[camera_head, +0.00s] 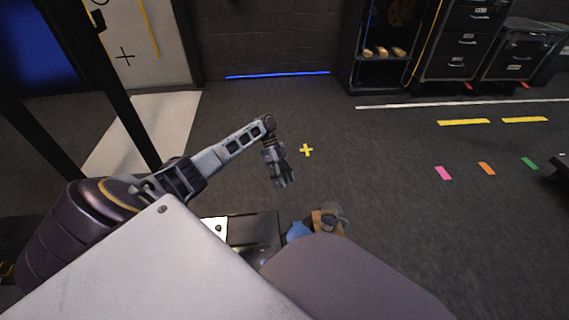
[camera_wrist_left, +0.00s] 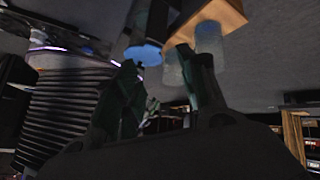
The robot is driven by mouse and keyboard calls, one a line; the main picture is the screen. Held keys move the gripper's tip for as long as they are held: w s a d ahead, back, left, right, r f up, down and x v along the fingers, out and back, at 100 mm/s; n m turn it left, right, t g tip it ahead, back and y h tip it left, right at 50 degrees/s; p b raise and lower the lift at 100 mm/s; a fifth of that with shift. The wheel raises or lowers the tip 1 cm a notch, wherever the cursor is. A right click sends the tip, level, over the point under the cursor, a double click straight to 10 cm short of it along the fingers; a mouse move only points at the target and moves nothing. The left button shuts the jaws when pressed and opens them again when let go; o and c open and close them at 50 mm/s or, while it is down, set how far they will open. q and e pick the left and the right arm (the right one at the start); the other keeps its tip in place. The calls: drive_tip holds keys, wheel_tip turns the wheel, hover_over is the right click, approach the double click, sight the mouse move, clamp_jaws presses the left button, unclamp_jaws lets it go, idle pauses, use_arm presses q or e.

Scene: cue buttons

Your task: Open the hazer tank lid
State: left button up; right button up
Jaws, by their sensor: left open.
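My left gripper (camera_head: 285,178) hangs from the outstretched left arm over the floor, its fingers pointing down. In the left wrist view the two dark fingers (camera_wrist_left: 160,80) are apart with nothing between them. A dark, box-like unit (camera_head: 255,235) shows below it in the head view, partly hidden by my body; it may be the hazer. I cannot make out a tank lid on it. A round blue thing (camera_head: 298,232) lies beside that box, and it seems to be the blue disc (camera_wrist_left: 142,55) beyond the fingers in the wrist view. My right gripper is out of view.
A wooden block (camera_head: 325,220) with clear cylinders stands beside the blue thing; it also shows in the wrist view (camera_wrist_left: 215,15). Black cases (camera_head: 470,40) and a shelf (camera_head: 383,60) stand at the back wall. Open floor with coloured tape marks (camera_head: 444,172) lies to the right.

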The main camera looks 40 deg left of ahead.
use_arm(q)
drive_tip(key=shift+w+a+r, duration=0.3)
drive_tip(key=shift+w+a, duration=0.1)
drive_tip(key=shift+a, duration=0.35)
drive_tip(key=shift+w+a+r, duration=0.25)
drive_tip(key=shift+w+a, duration=0.15)
drive_tip(key=shift+a, duration=0.3)
drive_tip(key=v, duration=1.2)
idle(0.6)
idle(0.7)
